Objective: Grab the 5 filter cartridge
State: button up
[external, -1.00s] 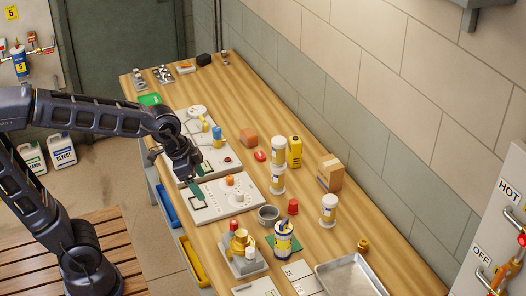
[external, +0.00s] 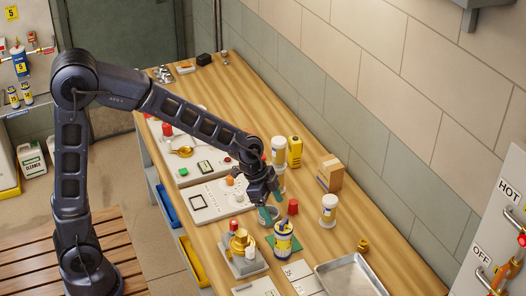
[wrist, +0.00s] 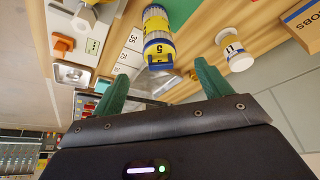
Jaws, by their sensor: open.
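The filter cartridge marked 5 (external: 283,246), white with yellow and blue bands, stands on the bench on or beside a green mat (external: 270,241). My gripper (external: 271,206) is open and empty, above the bench, behind and slightly left of the cartridge in the external view. In the wrist view my gripper (wrist: 162,72) has a clear gap between its fingers and does not appear to touch the cartridge.
A grey block with a brass part (external: 241,250) stands left of the cartridge. A metal tray (external: 352,276) lies at the front right. A carton (external: 331,171) stands by the wall.

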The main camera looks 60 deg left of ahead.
aim_at(284, 230)
jog(key=x, duration=1)
jog(key=shift+s+f, duration=0.1)
jog(key=shift+f, duration=0.25)
jog(key=c, duration=1.1)
jog(key=shift+c, duration=0.2)
jog(key=shift+r, duration=0.15)
